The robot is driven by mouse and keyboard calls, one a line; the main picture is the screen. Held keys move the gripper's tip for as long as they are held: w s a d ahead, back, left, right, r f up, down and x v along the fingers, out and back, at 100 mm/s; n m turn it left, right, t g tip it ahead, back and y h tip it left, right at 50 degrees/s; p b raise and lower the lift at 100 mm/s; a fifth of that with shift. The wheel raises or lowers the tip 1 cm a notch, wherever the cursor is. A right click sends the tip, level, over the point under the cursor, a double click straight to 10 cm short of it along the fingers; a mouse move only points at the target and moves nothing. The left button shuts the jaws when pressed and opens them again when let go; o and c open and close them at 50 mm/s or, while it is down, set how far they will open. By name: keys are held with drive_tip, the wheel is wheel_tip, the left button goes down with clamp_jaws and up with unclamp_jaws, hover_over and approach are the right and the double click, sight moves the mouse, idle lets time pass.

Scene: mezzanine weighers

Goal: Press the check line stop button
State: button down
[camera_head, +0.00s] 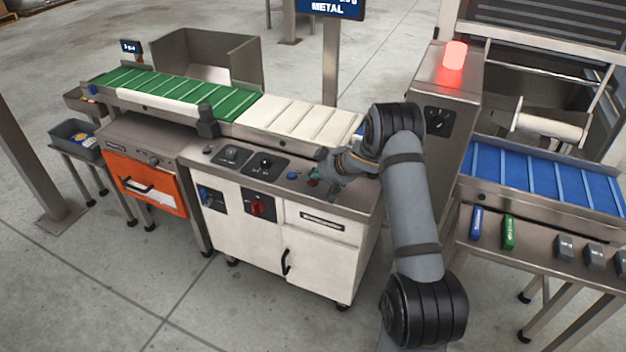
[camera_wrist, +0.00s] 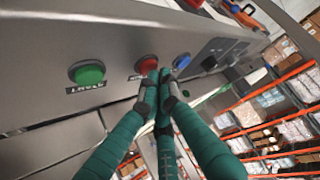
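The red button (camera_wrist: 147,63) is on the steel panel in the wrist view, between a green button (camera_wrist: 88,72) labelled START and a blue button (camera_wrist: 182,60). Its label is partly hidden behind my fingers. My gripper (camera_wrist: 158,76) has its teal fingers brought together at the tips, with nothing seen between them. The tips overlap the lower edge of the red button; I cannot tell whether they touch it. In the head view my gripper (camera_head: 319,174) is over the right part of the cabinet top, and a bit of red (camera_head: 313,183) shows beside it.
The white control cabinet (camera_head: 315,263) carries dark dial plates (camera_head: 265,164) and a red rotary switch (camera_head: 257,207) on its front. A conveyor with green and cream belts (camera_head: 180,92) runs behind. A steel post with a lit red lamp (camera_head: 454,55) stands right of my arm.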

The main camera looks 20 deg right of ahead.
sight(314, 182)
drive_tip(key=shift+r+p, duration=0.4)
drive_tip(key=shift+r, duration=0.15)
wheel_tip(314, 182, up, 5)
drive_tip(key=p, duration=0.5)
drive_tip(key=shift+p, duration=0.4)
drive_tip(key=shift+f, duration=0.2)
drive_tip(key=f+b, duration=0.1)
drive_tip(key=b, duration=0.1)
drive_tip(key=shift+f+b, duration=0.3)
drive_tip(key=shift+b, duration=0.05)
drive_tip(key=shift+f+b, duration=0.25)
drive_tip(key=shift+b, duration=1)
wheel_tip(314, 182, up, 6)
drive_tip(key=p, duration=0.7)
drive_tip(key=shift+r, duration=0.2)
drive_tip(key=shift+f, duration=0.15)
